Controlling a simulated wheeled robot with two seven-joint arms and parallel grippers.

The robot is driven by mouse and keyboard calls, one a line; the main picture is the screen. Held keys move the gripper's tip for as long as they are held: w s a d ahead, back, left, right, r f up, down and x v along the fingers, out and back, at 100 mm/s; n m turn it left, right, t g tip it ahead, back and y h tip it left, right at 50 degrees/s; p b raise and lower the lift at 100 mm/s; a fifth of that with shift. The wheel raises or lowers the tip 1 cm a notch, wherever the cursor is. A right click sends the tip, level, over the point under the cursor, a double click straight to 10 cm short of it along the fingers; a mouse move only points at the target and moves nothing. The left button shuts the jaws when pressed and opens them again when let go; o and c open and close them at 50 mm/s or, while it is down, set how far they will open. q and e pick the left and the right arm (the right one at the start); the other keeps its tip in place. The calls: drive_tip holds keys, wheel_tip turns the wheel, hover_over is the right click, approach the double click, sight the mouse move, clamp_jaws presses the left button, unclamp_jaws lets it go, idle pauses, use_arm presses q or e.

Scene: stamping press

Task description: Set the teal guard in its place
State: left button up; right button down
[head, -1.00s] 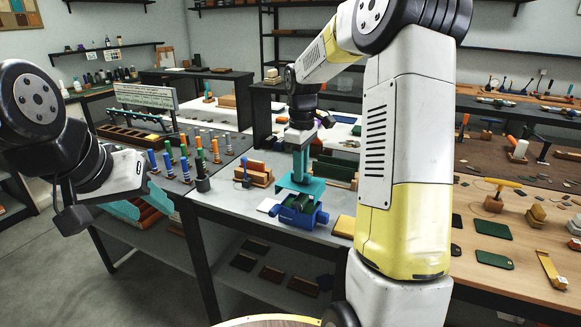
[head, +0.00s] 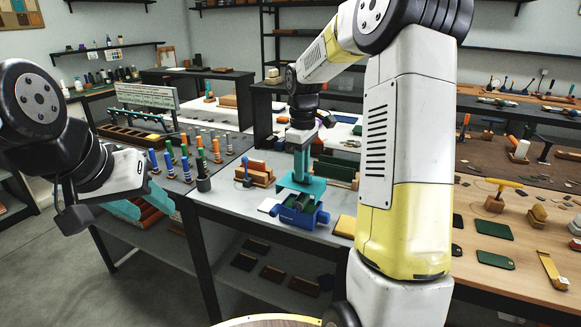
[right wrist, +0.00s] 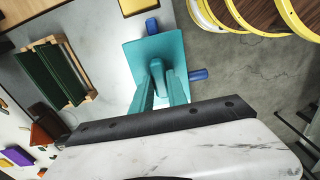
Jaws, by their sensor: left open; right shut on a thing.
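The teal guard (head: 300,185) is a flat plate with an upright post. My right gripper (head: 301,143) is shut on the top of that post, pointing down. The plate is over a blue fixture (head: 299,213) at the front edge of the grey table. I cannot tell whether the plate touches the fixture. In the right wrist view the teal plate (right wrist: 145,52) hides most of the fixture; only blue parts (right wrist: 198,75) stick out past its edges. My left gripper (head: 75,215) is open and empty, off to the left, away from the guard.
A pale card (head: 268,205) and a yellow block (head: 345,226) lie beside the fixture. Behind are a green slotted rack (head: 335,170) and a wooden block rack (head: 257,172). Several colored-handled tools (head: 185,160) stand to the left. My right arm hides part of the table.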

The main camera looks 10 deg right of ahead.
drive_tip(key=shift+f, duration=0.2)
drive_tip(key=shift+f, duration=2.1)
drive_tip(key=c, duration=0.9)
unclamp_jaws()
drive_tip(key=shift+r, duration=0.1)
drive_tip(key=shift+r, duration=3.95)
drive_tip(key=s+a+r+m+t, duration=0.1)
drive_tip(key=s+r+m+t, duration=0.1)
drive_tip(key=s, duration=0.6)
drive_tip(key=s+a+r+m+t+y, duration=0.1)
drive_tip(key=s+m, duration=0.3)
drive_tip(key=s, duration=0.4)
drive_tip(key=s+a+r+m+t+y, duration=0.1)
drive_tip(key=s+a+r+m+t, duration=0.1)
drive_tip(key=s, duration=0.6)
drive_tip(key=shift+s+r+m+t, duration=0.25)
drive_tip(key=shift+r+m+t, duration=0.4)
drive_tip(key=shift+m, duration=0.25)
